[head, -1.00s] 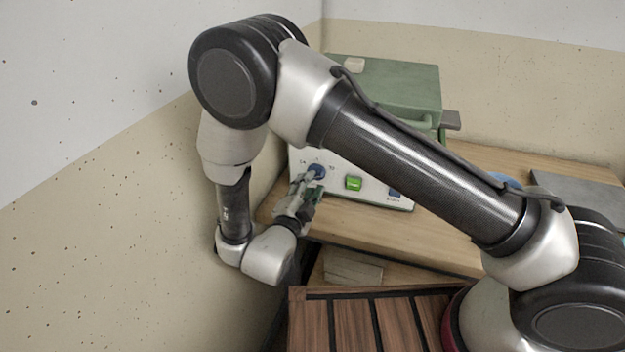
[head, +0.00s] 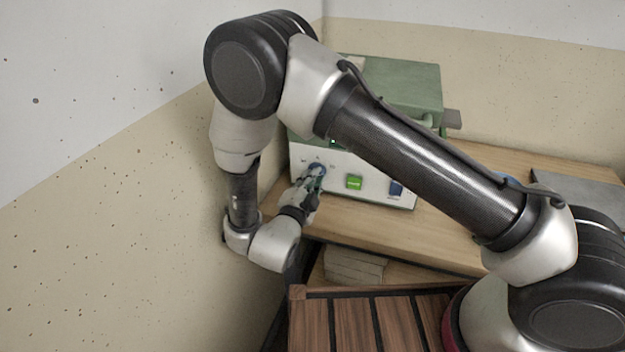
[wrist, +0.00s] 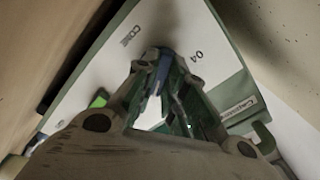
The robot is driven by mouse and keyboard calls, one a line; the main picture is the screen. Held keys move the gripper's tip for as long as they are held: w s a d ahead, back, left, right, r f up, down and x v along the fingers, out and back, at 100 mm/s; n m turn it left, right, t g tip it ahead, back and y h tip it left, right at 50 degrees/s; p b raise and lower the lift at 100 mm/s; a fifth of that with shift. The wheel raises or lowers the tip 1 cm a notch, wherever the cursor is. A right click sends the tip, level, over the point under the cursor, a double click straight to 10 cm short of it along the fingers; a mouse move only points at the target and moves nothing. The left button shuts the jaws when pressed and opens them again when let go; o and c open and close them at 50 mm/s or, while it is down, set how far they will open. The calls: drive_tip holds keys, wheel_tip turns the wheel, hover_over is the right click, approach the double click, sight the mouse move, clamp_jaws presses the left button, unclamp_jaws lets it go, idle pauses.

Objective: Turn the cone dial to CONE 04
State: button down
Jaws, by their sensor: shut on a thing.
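The cone dial (head: 318,168) is a blue knob on the pale front panel of a green kiln box (head: 400,85). In the wrist view the dial (wrist: 166,66) sits between my fingertips, with the printed words CONE and 04 on the panel at either side of it. My gripper (head: 315,176) is shut on the dial, and its fingers hide most of it. I cannot tell where the dial's pointer stands. A small green light (head: 333,142) shows on the panel above the dial.
The kiln stands on a wooden bench (head: 390,228). The beige wall (head: 150,190) is close left of my wrist. A slatted wooden surface (head: 350,322) lies in front.

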drive_tip(key=n, duration=1.7)
drive_tip(key=shift+n, duration=0.4)
drive_tip(key=n, duration=0.6)
drive_tip(key=shift+f, duration=0.1)
idle(0.4)
drive_tip(key=c, duration=1.5)
unclamp_jaws()
